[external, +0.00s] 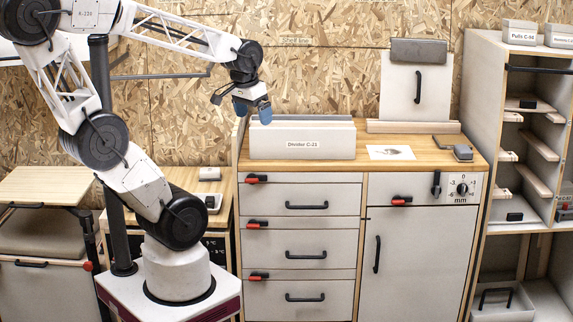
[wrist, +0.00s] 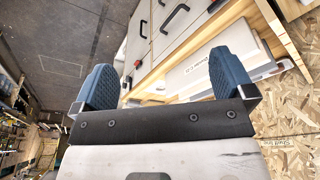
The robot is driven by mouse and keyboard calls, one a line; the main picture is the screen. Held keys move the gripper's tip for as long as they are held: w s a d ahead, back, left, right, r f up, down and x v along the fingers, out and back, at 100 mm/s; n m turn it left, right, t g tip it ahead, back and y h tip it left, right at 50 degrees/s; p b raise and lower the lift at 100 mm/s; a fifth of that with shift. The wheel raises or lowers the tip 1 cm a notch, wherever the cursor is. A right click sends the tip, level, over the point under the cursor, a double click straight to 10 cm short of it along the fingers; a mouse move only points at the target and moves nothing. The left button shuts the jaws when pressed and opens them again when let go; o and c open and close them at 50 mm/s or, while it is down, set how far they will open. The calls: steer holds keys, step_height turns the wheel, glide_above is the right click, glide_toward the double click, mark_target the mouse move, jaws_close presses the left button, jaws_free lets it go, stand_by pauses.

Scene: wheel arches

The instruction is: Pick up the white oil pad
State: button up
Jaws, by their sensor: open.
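A flat white sheet with a dark smudge, which looks like the white oil pad (external: 378,153), lies on the wooden counter (external: 432,158) in the external view. My gripper (external: 252,110) is up and to the left of it, above the left end of a white box labelled Divider (external: 262,145). In the wrist view my gripper (wrist: 166,72) shows two blue ribbed fingers wide apart with nothing held between them. I cannot pick out the pad for sure in the wrist view.
A grey device (external: 462,153) sits right of the sheet. Behind stands an upright white panel (external: 400,90) with a black handle. A tall shelf (external: 480,110) bounds the right side. The air above the sheet is clear.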

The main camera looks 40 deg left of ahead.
steer(key=shift+a, duration=0.1)
steer(key=m+y, duration=0.4)
steer(key=m, duration=2.2)
glide_toward(209, 169)
steer(key=shift+x, duration=1.05)
steer(key=shift+s, duration=0.15)
steer(key=shift+f, duration=0.1)
steer(key=shift+x, duration=1.25)
